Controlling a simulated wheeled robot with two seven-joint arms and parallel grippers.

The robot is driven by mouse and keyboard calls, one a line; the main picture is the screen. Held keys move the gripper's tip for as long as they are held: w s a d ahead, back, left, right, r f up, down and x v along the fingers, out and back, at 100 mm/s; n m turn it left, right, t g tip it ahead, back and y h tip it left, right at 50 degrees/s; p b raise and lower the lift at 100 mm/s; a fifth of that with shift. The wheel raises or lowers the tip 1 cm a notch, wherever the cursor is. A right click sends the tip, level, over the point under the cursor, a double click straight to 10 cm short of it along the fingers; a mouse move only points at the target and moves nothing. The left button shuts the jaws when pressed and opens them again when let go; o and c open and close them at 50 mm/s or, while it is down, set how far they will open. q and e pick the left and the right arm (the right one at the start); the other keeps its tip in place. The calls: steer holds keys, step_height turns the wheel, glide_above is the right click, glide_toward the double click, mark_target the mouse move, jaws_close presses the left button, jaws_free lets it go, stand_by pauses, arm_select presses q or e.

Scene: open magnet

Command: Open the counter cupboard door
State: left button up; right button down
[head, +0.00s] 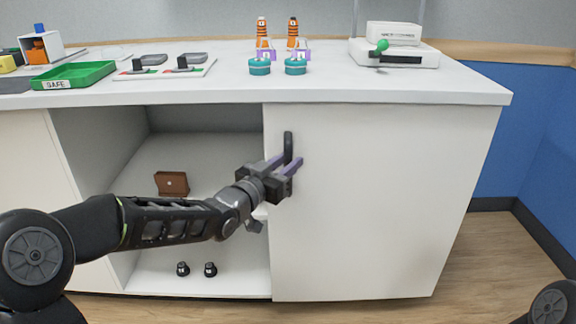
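The white counter cupboard door (375,215) covers the right part of the cupboard front. Its dark upright handle (288,142) is near the door's upper left edge. Left of the door, the cupboard is uncovered and its inside shows. My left gripper (292,158) is at the handle, with its purple fingers on either side of the handle's lower part. Whether the fingers press on the handle is too small to tell. My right gripper is not in view.
Inside the cupboard are a brown box (172,183) and two small black items (197,269). The white countertop (330,88) holds a green tray (75,75), orange bottles, teal jars and a white device (393,52). Bare floor (490,260) lies to the right.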

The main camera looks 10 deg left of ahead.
arm_select(q)
steer(key=shift+w, duration=0.15)
steer(key=shift+c, duration=0.4)
jaws_close()
stand_by(1.0)
